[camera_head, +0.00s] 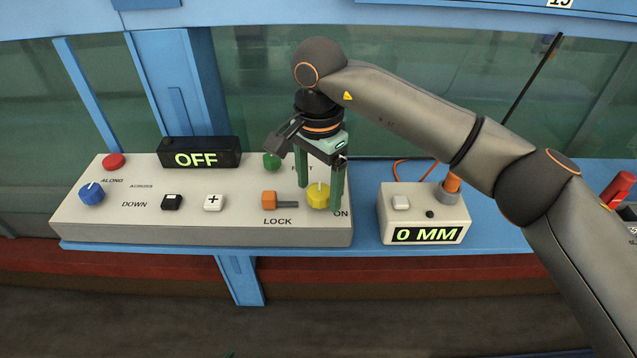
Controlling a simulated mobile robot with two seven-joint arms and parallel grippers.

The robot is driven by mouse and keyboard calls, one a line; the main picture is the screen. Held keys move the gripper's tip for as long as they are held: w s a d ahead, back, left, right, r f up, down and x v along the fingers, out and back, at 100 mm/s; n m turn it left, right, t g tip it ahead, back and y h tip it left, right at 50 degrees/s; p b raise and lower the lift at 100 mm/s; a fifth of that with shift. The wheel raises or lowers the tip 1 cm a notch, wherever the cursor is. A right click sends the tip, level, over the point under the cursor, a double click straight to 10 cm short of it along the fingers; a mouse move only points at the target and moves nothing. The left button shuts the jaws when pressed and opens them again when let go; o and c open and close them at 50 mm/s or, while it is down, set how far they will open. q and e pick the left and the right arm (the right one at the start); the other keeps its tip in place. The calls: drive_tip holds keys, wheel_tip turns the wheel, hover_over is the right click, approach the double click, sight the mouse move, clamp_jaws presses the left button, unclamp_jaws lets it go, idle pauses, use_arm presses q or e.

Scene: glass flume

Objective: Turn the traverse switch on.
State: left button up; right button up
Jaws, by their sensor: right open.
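A yellow knob (319,197) with a pale pointer line sits at the right end of the cream control panel (180,236), beside the printed word ON. Its pointer appears to point toward the panel's back, away from ON. A black display (200,152) at the back of the panel reads OFF. My right gripper (320,197) points down with its green fingers open, one on each side of the yellow knob. I cannot tell whether the fingers touch it. They partly hide a label behind the knob. My left gripper is not in view.
An orange slider (269,200) marked LOCK is just left of the knob; a green button (271,161) is behind it. A blue knob (91,193), red button (113,161) and black and white buttons are farther left. A box (424,214) reading 0 MM stands right.

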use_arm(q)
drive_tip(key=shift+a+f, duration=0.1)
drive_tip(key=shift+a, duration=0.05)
use_arm(e)
drive_tip(key=shift+c, duration=0.2)
drive_tip(key=shift+c, duration=0.7)
clamp_jaws()
